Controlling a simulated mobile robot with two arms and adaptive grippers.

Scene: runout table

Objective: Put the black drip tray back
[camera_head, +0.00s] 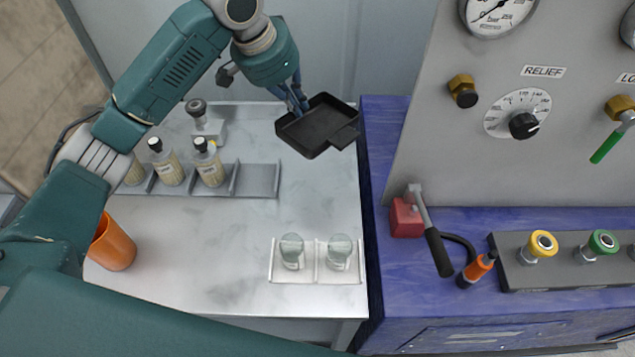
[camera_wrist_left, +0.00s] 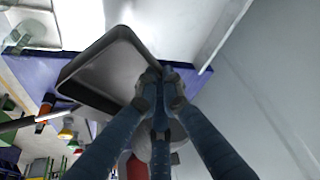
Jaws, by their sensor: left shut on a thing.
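The black drip tray (camera_head: 318,127) is a shallow rectangular pan with a small tab at its right side. I cannot tell from the head view how high the tray is above the table. My right gripper is in neither view.
A grey rack (camera_head: 258,181) holds several bottles, with an empty slot at its right. Two glass jars sit in a white holder (camera_head: 318,281) at the front. An orange cup (camera_head: 112,245) stands at left. The blue bench (camera_head: 440,300) with gauge panel (camera_head: 540,150) and lever (camera_head: 432,235) borders the right.

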